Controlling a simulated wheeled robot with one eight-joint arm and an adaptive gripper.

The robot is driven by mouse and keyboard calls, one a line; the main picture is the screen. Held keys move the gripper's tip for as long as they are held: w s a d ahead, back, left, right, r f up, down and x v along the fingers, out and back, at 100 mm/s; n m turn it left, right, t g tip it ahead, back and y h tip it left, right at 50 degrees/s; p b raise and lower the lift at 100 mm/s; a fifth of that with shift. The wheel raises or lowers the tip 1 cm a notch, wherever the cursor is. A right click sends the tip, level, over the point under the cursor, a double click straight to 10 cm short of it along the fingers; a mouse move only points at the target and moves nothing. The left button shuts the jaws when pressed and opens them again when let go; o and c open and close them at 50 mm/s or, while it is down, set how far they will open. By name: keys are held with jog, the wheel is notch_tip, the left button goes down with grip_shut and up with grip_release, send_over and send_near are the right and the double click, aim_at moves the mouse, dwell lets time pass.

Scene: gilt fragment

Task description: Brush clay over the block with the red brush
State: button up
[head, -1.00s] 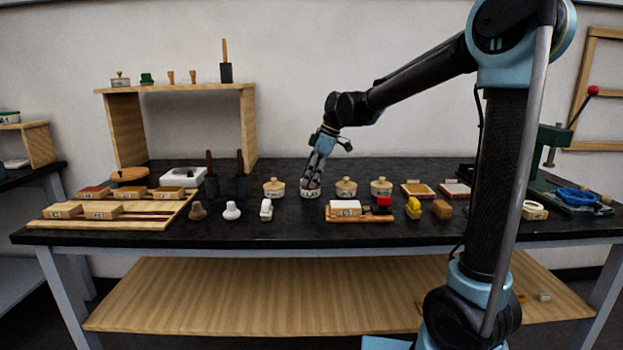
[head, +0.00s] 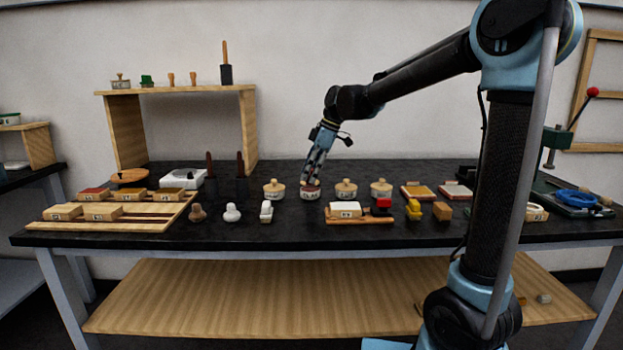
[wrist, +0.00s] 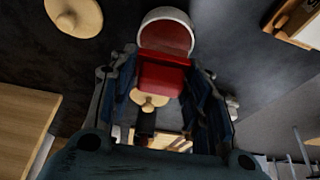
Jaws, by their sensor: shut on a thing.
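My gripper (head: 313,176) is shut on a red block-shaped piece (wrist: 162,75), apparently the red brush, which sits between the fingers in the wrist view. Just beyond it is an open white pot (wrist: 168,17) with reddish-brown clay inside. In the head view the gripper points down over this pot (head: 310,194), in the row of pots. I cannot tell whether the brush touches the clay. A pale block (head: 345,209) lies on a wooden board (head: 362,220) nearer the front edge, right of the pot. A small red-and-black item (head: 383,203) stands on the same board.
Lidded pots (head: 274,190) stand on both sides of the open pot. A yellow item (head: 413,209) and a brown block (head: 441,211) stand right of the board. A slatted rack (head: 160,215) with labelled blocks lies at left.

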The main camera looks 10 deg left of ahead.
jog(key=shift+r, duration=2.35)
